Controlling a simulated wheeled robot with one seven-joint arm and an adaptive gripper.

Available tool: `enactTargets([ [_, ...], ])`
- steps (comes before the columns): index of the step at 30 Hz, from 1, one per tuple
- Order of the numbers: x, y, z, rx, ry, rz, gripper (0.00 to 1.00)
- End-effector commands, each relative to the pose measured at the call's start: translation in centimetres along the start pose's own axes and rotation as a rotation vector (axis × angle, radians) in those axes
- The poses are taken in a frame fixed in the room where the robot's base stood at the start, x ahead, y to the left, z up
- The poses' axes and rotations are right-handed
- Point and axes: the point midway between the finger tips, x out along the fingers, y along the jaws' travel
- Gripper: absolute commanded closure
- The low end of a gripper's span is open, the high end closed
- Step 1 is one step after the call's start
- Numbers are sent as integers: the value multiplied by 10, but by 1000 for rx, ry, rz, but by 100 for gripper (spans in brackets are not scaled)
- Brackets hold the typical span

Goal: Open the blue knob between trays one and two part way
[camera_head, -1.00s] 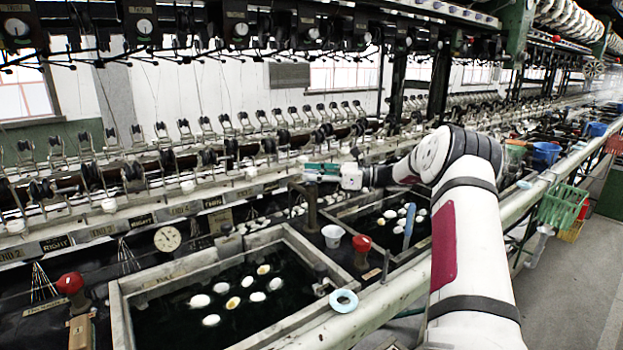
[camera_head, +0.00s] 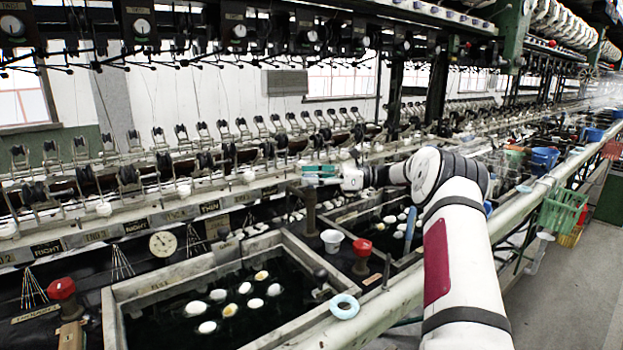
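My gripper (camera_head: 322,176) is far off at the end of my white arm, above the bench between the two basins. It is small, and I cannot tell whether its fingers are open. A teal-green piece shows at its tip; I cannot tell whether it is part of the gripper or a separate thing. A dark brown post (camera_head: 310,213) stands just below the tip. A red knob (camera_head: 362,246) stands between the near basin (camera_head: 118,306) and the farther basin (camera_head: 346,214). I cannot make out a blue knob there.
A white cup (camera_head: 332,241) stands beside the red knob. A light blue ring (camera_head: 344,307) lies at the near basin's front corner. Another red knob (camera_head: 62,288) is at the left. A blue rod (camera_head: 410,223) stands in the farther basin. The aisle floor (camera_head: 570,305) at right is clear.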

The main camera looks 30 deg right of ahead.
Motion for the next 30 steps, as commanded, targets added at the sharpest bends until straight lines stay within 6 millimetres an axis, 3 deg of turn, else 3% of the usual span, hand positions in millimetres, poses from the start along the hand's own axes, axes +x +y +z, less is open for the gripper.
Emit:
enactTargets([
  [13,-10,0,0,-1,1,-1,43],
  [24,-80,-1,-1,-2,1,-3,43],
  [30,-109,-1,-1,-1,-1,-1,43],
])
